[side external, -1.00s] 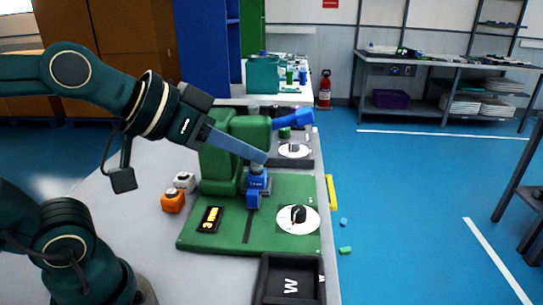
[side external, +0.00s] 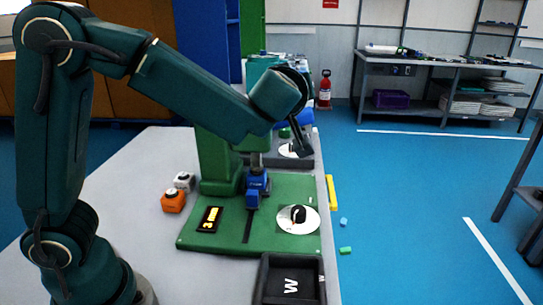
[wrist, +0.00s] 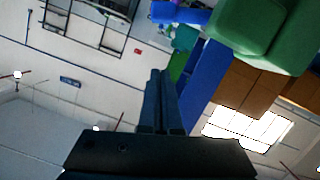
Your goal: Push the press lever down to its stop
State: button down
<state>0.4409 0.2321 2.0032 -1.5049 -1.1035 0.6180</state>
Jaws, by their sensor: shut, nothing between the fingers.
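The press is green, with a column (side external: 212,165) on a green base plate (side external: 275,240) and a blue ram (side external: 257,187) above the plate. Its blue lever (side external: 307,117) sticks out to the right of the head; my wrist hides most of it in the side view. In the wrist view the lever (wrist: 180,14) and green head (wrist: 258,30) show at the top. My gripper (wrist: 160,72) is shut and empty, its fingers pointing up toward the lever side, with a visible gap in the picture.
A black bin (side external: 290,284) is in front. Floor to the right is mostly free.

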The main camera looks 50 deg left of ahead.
send_over(283, 122)
jog(key=w+d, duration=0.1)
jog(key=d, duration=0.2)
notch_tip(283, 122, down, 2)
jog(key=shift+w+d+f, duration=0.15)
jog(key=shift+f, duration=0.55)
jog(key=shift+w+d+f, duration=0.15)
jog(key=shift+f, duration=0.5)
jog(key=shift+w+d+f, duration=0.15)
jog(key=shift+f, duration=0.55)
